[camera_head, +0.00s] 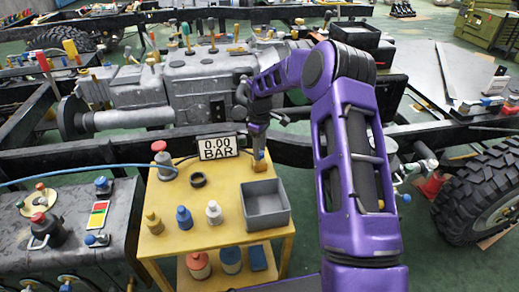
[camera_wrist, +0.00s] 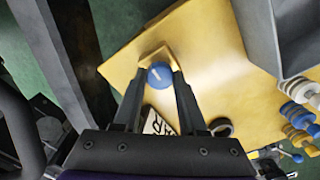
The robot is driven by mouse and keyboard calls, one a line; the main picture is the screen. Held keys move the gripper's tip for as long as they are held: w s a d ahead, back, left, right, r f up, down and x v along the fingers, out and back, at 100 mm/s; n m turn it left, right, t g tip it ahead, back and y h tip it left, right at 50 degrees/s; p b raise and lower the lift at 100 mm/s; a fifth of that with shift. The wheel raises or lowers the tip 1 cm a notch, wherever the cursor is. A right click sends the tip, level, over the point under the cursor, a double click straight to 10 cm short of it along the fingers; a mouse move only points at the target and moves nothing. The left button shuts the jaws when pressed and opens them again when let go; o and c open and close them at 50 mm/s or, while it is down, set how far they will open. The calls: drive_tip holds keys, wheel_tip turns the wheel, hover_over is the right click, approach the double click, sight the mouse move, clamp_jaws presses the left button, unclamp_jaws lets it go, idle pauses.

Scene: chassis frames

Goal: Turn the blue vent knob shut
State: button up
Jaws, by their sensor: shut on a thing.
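The blue vent knob (camera_wrist: 160,76) is round with a white mark on top, and sits between my fingertips in the wrist view. It stands on a small brass-coloured block (camera_head: 260,163) at the back edge of the yellow table (camera_head: 228,246). My gripper (camera_head: 257,140) points down over that block and is shut on the knob; the wrist view shows its fingers (camera_wrist: 162,80) on both sides. In the head view the knob is hidden by my gripper.
A grey bin (camera_head: 285,222) stands close in front of the block. A black ring (camera_head: 198,180), a red-topped fitting (camera_head: 161,160) and blue (camera_head: 184,217), white (camera_head: 214,212) and brass (camera_head: 153,222) fittings stand on the table. A dark chassis rail runs behind it.

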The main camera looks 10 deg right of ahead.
clamp_jaws()
drive_tip(key=shift+m, duration=0.3)
drive_tip(key=m, duration=0.3)
drive_tip(key=m+p, duration=0.1)
drive_tip(key=m, duration=0.8)
drive_tip(key=shift+a+m, duration=0.1)
drive_tip(key=shift+m, duration=0.2)
drive_tip(key=shift+m+p, duration=0.35)
drive_tip(key=shift+m, duration=1.95)
